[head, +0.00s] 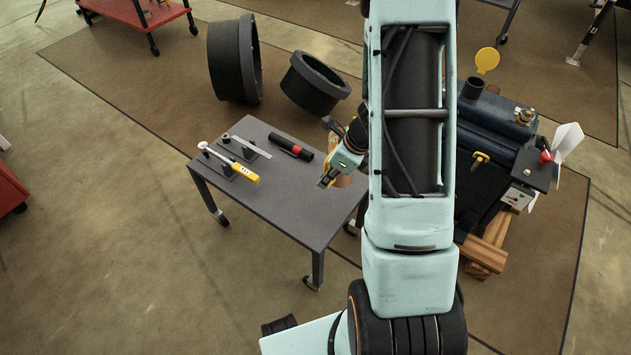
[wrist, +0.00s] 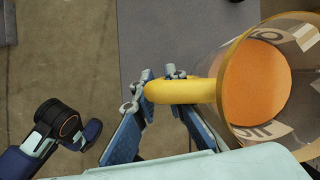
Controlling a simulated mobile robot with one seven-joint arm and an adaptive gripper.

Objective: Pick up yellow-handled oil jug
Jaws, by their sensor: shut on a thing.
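The oil jug (wrist: 268,75) fills the right side of the wrist view, a clear round jug with orange inside and a yellow rim and handle (wrist: 180,91). My gripper (wrist: 158,82) has its blue fingers on either side of the yellow handle and is shut on it. In the head view my gripper (head: 327,181) is over the right part of the grey table. A tan part of the jug (head: 344,180) shows beside it, and the rest is hidden behind my arm. I cannot tell whether the jug touches the table.
The grey wheeled table (head: 270,205) also holds a yellow-handled tool (head: 238,170), a silver tool (head: 250,146) and a black flashlight with a red band (head: 291,147). Two black rings (head: 233,60) stand behind it. A dark machine (head: 490,165) on wooden beams is at right.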

